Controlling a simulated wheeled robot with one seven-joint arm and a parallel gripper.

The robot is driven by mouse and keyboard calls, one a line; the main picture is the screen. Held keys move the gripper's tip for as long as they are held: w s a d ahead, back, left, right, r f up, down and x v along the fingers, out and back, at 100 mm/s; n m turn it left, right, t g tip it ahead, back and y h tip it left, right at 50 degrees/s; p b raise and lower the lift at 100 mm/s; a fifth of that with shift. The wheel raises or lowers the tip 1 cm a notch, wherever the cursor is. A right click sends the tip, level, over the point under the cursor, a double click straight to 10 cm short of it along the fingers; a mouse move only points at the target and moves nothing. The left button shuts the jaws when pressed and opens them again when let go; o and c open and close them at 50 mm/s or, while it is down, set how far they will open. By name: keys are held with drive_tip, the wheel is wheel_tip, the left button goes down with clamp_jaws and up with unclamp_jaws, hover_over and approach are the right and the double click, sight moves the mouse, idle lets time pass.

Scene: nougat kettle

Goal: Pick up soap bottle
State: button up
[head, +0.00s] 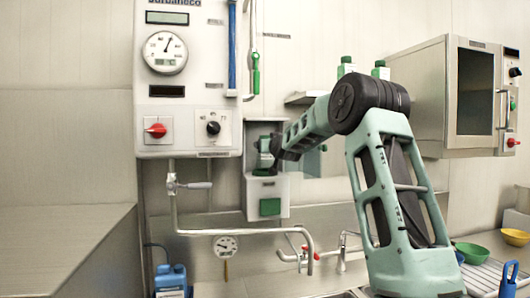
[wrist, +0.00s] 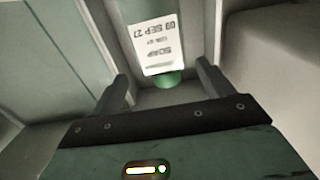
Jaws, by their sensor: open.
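The soap bottle (wrist: 160,45) shows in the wrist view with a white label, upside down in the picture, that reads "SOAP" and a date. Its green cap (wrist: 168,80) is at the end nearest my gripper (wrist: 164,74). My gripper is open, with one finger on each side of the cap end; I cannot tell whether either finger touches it. The bottle there is largely hidden by the arm and hard to make out.
The holder's walls are close around my gripper, with a white box (head: 281,187) below. Two green-capped bottles (head: 346,67) stand on a shelf to the right, near a steel cabinet (head: 431,90). A bent pipe (head: 240,232) and tap lie below.

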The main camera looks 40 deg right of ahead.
drive_tip(key=shift+a+p+x, duration=0.2)
drive_tip(key=shift+p+x, duration=1.95)
drive_tip(key=shift+x, duration=0.25)
drive_tip(key=shift+w+d+f, duration=0.15)
drive_tip(key=shift+w, duration=0.25)
drive_tip(key=c, duration=1.1)
